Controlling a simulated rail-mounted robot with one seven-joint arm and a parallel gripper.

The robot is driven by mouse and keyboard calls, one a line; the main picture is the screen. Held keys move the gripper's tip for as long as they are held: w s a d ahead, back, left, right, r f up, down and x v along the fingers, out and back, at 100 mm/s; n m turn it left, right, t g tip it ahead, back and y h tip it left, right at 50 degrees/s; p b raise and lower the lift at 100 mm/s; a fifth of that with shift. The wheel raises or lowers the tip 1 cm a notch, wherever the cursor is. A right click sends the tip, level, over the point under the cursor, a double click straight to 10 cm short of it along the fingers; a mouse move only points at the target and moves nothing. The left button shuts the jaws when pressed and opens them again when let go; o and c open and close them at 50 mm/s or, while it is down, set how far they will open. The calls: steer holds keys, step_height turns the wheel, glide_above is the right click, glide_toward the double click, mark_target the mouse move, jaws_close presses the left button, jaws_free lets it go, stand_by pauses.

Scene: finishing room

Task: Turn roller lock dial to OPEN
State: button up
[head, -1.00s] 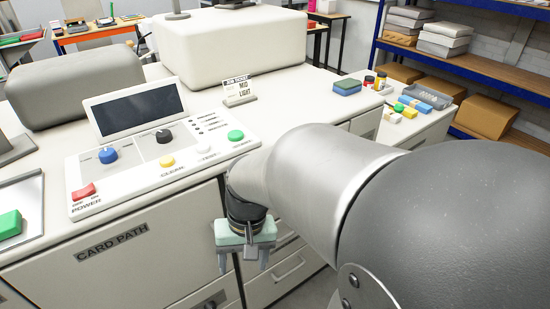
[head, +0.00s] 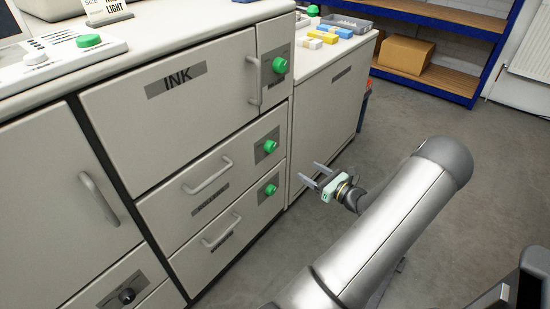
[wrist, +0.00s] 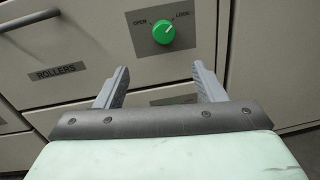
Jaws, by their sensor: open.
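The roller lock dial is a round green knob (wrist: 163,32) on a grey plate marked OPEN at left and LOCK at right. Its small white mark appears to point up and right, towards LOCK. The ROLLERS label (wrist: 57,74) is on the same drawer front. In the head view the dial appears to be the green knob (head: 270,146) on the middle drawer. My gripper (head: 311,173) is open and empty, its fingers towards the drawers, apart from the dial. In the wrist view the fingers (wrist: 160,67) show below the dial, one to each side.
Other green knobs are on the INK front (head: 279,65) and the bottom drawer (head: 270,189). Bar handles (head: 208,176) stick out from the fronts. A side cabinet (head: 335,100) stands beyond the drawers. The floor (head: 440,140) around my arm is mostly clear.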

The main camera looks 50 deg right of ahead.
mark_target(273, 148)
steer(key=w+b, duration=0.1)
steer(key=w, duration=0.4)
steer(key=w+d+b, duration=0.1)
steer(key=w, duration=0.5)
steer(key=w+d, duration=0.1)
steer(key=w, duration=0.5)
steer(key=shift+d+f+b, duration=0.1)
steer(key=shift+d+b, duration=0.05)
steer(key=shift+b, duration=0.25)
steer(key=c, duration=1)
